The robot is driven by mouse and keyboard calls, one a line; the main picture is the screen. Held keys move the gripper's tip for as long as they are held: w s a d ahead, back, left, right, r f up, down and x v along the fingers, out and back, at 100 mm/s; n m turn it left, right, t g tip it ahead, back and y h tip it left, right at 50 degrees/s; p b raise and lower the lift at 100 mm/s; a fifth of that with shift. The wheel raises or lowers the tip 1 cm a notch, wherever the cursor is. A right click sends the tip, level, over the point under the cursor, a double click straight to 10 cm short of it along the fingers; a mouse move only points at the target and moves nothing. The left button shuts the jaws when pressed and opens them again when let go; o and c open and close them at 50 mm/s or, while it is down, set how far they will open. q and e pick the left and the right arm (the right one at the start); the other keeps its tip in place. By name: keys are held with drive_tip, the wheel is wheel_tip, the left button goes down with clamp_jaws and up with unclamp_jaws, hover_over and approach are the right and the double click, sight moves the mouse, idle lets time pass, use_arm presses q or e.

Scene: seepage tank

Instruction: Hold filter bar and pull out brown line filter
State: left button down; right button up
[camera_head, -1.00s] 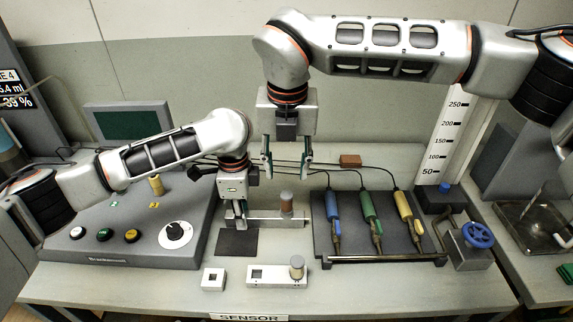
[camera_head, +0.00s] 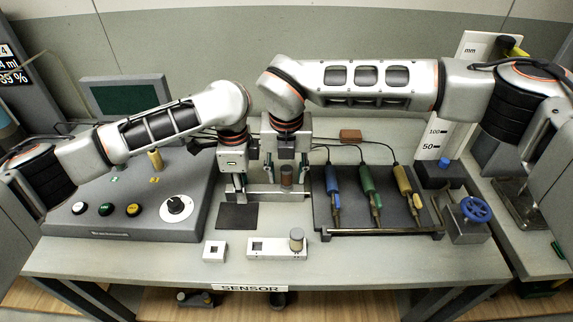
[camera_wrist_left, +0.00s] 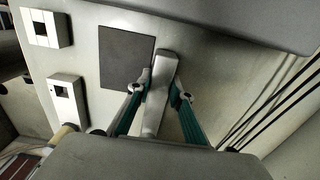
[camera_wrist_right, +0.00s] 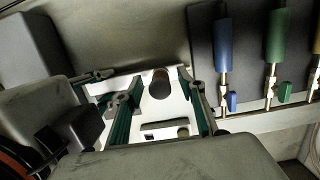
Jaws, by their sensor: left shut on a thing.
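The filter bar (camera_head: 262,188) is a pale grey bar lying on the bench behind a dark square pad. My left gripper (camera_head: 239,196) is shut on its left end; in the left wrist view the filter bar (camera_wrist_left: 158,100) runs between the two green fingers. The brown line filter (camera_head: 286,177) is a small upright cylinder at the bar's right end. My right gripper (camera_head: 286,181) is open and low over it, one finger on each side. The right wrist view shows the brown line filter (camera_wrist_right: 160,84) between the open fingers, with gaps on both sides.
A dark rack (camera_head: 385,215) with blue, green and yellow probes stands close right. The control console (camera_head: 120,222) is at left. A blue valve wheel (camera_head: 475,209) is farther right.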

drive_tip(key=shift+f, duration=0.1)
clamp_jaws()
drive_tip(key=c, duration=0.9)
unclamp_jaws()
clamp_jaws()
drive_tip(key=shift+r, duration=0.25)
